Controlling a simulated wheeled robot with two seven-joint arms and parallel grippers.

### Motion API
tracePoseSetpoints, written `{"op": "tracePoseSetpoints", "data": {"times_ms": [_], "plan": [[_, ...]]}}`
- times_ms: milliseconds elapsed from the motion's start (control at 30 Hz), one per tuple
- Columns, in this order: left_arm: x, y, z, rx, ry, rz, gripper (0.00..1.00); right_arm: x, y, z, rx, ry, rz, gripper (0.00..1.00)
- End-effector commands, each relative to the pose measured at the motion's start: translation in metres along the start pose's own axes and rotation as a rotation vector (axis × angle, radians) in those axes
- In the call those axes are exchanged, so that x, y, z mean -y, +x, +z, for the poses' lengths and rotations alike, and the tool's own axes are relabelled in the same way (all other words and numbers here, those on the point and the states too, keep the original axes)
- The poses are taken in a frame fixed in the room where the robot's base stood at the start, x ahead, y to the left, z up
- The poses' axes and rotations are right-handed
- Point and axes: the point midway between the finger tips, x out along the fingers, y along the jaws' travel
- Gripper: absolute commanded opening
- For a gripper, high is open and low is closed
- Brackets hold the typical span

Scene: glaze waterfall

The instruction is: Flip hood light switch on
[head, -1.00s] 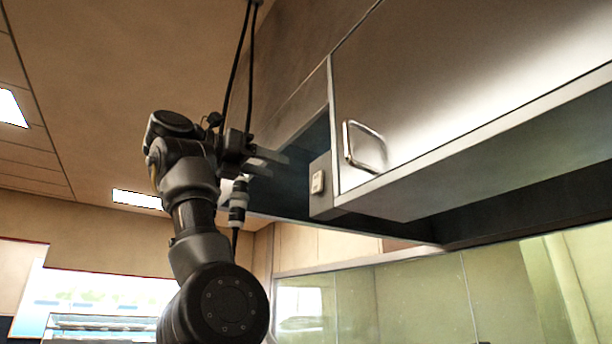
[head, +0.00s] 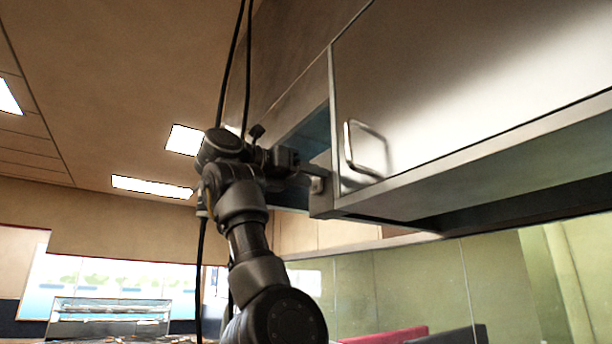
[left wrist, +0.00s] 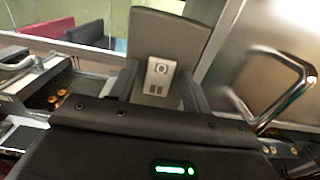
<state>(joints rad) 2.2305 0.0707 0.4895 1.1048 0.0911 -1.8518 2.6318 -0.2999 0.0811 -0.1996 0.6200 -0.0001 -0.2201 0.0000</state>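The hood light switch (head: 317,187) is a small pale plate on the narrow end face of the metal hood unit. In the head view my left gripper (head: 318,172) partly covers it. In the left wrist view the switch plate (left wrist: 158,78) faces me, with a round part and small rectangular parts on a dark grey panel (left wrist: 165,38). The dark fingers of my left gripper (left wrist: 160,92) stand apart, one on each side of the plate. The gripper is open and holds nothing. Whether a fingertip touches the plate, I cannot tell. My right gripper is in neither view.
A metal cabinet door (head: 470,80) with a bar handle (head: 366,150) is close to the right of the switch; the handle (left wrist: 285,92) also shows in the left wrist view. Dark cords (head: 226,75) hang beside my arm. Glass panels (head: 410,285) stand below the hood.

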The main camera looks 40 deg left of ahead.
Motion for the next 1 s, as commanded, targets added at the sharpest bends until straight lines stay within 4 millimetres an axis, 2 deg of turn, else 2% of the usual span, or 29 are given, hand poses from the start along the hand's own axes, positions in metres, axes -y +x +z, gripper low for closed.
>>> {"op": "tracePoseSetpoints", "data": {"times_ms": [33, 300, 367, 600, 700, 1000], "plan": [[0.0, 0.0, 0.0, 0.0, 0.0, 0.0, 0.41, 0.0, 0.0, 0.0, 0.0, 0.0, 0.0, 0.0], [0.0, -0.001, 0.0, 0.0, 0.0, 0.001, 0.08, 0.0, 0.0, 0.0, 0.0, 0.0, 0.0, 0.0], [0.0, -0.001, -0.001, 0.005, 0.0, 0.0, 0.08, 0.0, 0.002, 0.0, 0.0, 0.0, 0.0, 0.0], [0.001, -0.002, -0.011, 0.157, 0.0, -0.002, 0.08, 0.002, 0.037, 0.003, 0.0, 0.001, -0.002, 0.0], [0.001, -0.002, -0.011, 0.223, 0.0, -0.003, 0.08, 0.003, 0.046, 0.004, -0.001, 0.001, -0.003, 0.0], [0.0, -0.002, -0.007, 0.261, 0.001, 0.001, 0.08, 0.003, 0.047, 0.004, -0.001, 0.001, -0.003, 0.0]]}}
